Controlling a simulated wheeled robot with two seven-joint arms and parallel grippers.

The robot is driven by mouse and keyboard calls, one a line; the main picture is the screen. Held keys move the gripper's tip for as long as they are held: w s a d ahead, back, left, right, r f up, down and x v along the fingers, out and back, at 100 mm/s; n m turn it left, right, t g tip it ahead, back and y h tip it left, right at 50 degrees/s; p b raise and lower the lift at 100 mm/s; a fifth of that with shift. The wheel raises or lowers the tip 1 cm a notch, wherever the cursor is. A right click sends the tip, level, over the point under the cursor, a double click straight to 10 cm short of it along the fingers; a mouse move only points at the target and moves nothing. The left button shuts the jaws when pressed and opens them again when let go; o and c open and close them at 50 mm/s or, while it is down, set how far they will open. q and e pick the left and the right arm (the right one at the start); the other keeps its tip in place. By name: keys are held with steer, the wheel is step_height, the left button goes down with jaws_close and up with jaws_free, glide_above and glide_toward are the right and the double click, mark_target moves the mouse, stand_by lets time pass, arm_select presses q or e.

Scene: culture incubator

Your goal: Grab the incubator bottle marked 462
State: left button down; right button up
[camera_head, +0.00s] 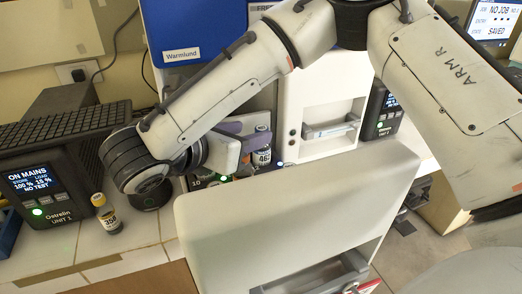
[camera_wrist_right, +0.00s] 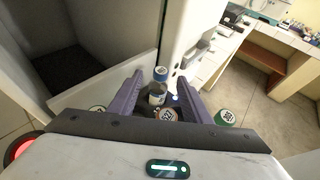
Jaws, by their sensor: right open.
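The bottle marked 462 (camera_head: 263,156) stands upright behind the top edge of the open white door, its lower part hidden. In the right wrist view a blue-capped bottle (camera_wrist_right: 157,93) stands between the two purple fingers; its number is too small to read, but its place fits the 462 bottle. My right gripper (camera_head: 250,140) is open, its fingers reaching from the left to beside the 462 bottle. In the wrist view the gripper (camera_wrist_right: 160,86) shows a gap on both sides of the bottle. My left gripper is not in view.
Other bottle caps sit close by: an orange-ringed one (camera_wrist_right: 168,115), a green one (camera_wrist_right: 224,118) and a pale one (camera_wrist_right: 97,109). The white door (camera_head: 300,205) stands in front. A yellow-capped bottle (camera_head: 106,216) and the Ostrelin unit (camera_head: 45,185) are on the left counter.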

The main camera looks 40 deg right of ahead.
mark_target(259, 130)
steer(key=x, duration=0.3)
steer(key=shift+d, duration=0.15)
steer(key=shift+c, duration=0.4)
jaws_close()
